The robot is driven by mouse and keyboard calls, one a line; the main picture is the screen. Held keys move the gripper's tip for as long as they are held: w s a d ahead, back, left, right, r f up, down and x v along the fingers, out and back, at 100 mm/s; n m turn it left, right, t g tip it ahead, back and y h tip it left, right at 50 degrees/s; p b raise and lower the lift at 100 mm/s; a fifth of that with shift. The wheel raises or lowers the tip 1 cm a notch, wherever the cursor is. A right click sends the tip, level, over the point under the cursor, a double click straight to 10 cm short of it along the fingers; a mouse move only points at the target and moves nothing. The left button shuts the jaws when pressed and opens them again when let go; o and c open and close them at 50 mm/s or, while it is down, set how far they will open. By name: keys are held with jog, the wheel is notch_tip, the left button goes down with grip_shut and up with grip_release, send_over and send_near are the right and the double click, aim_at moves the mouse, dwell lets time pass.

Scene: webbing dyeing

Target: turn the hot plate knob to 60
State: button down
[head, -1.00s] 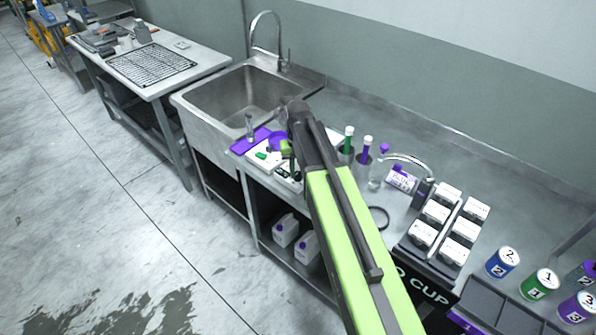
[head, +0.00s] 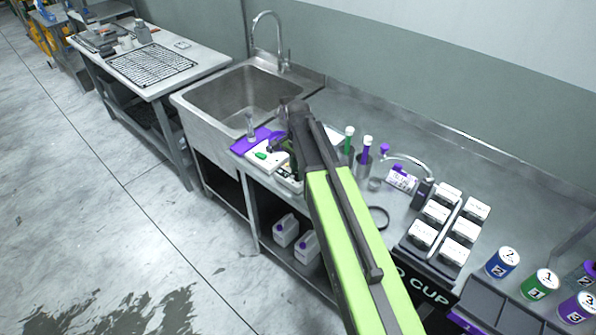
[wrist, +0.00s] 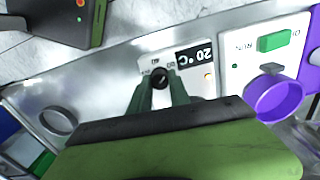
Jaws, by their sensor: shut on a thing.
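The black hot plate knob (wrist: 160,75) is in the middle of the wrist view, on a pale panel (wrist: 150,66) with small dial marks around it. The dark green fingers of my gripper (wrist: 161,85) are shut on the knob, one on each side. The display (wrist: 195,54) beside the knob appears upside down and reads 20 °C. The knob's pointer is too small to read. In the head view, my arm hides the knob and much of the hot plate (head: 288,183).
A white unit (wrist: 236,60) with a green rocker switch (wrist: 273,41) and a purple ring-shaped part (wrist: 273,97) is close beside the display. Tubes in a holder (head: 362,162) stand right of my arm. The sink (head: 235,100) lies beyond.

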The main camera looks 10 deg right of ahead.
jog(key=shift+m, duration=1.2)
jog(key=c, duration=1.2)
grip_release()
jog(key=shift+r, duration=0.15)
notch_tip(320, 180, up, 17)
jog(key=p, duration=1.7)
